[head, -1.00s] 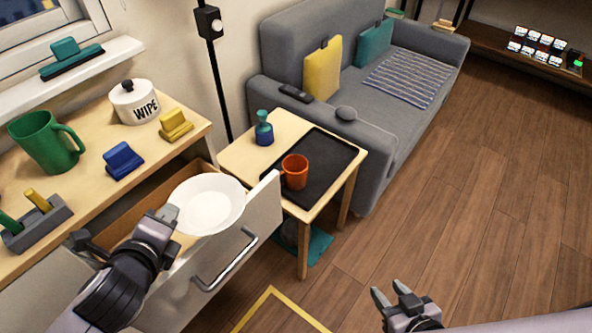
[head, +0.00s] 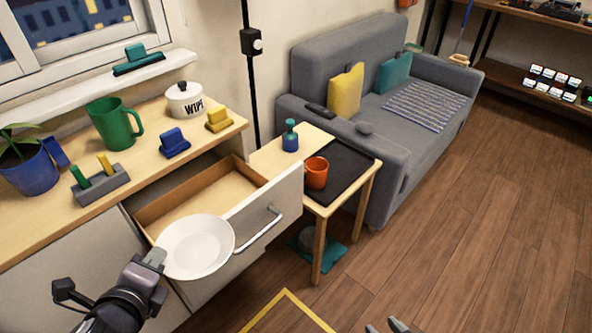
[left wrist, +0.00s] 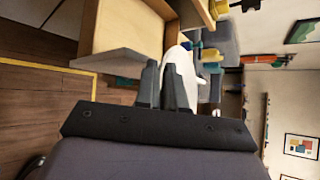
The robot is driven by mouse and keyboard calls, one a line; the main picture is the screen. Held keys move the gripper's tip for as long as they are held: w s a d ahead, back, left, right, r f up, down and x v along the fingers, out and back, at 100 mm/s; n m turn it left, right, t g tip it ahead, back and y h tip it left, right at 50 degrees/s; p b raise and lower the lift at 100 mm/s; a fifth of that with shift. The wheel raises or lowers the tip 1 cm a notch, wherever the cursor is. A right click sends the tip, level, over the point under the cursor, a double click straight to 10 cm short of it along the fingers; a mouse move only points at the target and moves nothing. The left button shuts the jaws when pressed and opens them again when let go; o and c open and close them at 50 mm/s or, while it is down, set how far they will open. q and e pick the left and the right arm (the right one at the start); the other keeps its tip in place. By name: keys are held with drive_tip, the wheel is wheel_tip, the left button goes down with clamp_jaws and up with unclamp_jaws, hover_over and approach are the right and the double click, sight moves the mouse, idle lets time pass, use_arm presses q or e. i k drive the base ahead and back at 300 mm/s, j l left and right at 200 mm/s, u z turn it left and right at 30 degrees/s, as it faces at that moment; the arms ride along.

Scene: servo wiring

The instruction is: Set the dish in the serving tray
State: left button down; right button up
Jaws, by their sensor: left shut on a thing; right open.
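The dish is a white round shallow plate (head: 195,246). My left gripper (head: 156,258) is shut on its left rim and holds it in front of the open drawer. In the left wrist view the dish (left wrist: 180,80) shows edge-on between the fingers (left wrist: 163,85). The serving tray is a dark flat tray (head: 345,168) on the small wooden side table, to the right of the dish. An orange mug (head: 316,172) stands on the tray's left part. My right gripper (head: 387,327) is open and empty at the bottom edge, only its fingertips showing.
The open drawer (head: 262,207) juts out between the dish and the side table. A blue-teal bottle (head: 290,138) stands on the table beside the tray. A green mug (head: 115,125) and a wipe pot (head: 185,100) are on the counter. Wooden floor is free at right.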

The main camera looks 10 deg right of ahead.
sight(347, 165)
drive_tip(key=u, duration=1.1)
drive_tip(key=l+u, duration=0.4)
drive_tip(key=u, duration=0.15)
drive_tip(key=k+l, duration=0.1)
drive_tip(key=l, duration=0.9)
drive_tip(key=k+l, duration=0.1)
drive_tip(key=l, duration=1.95)
drive_tip(key=k+l, duration=0.15)
drive_tip(key=l, duration=0.9)
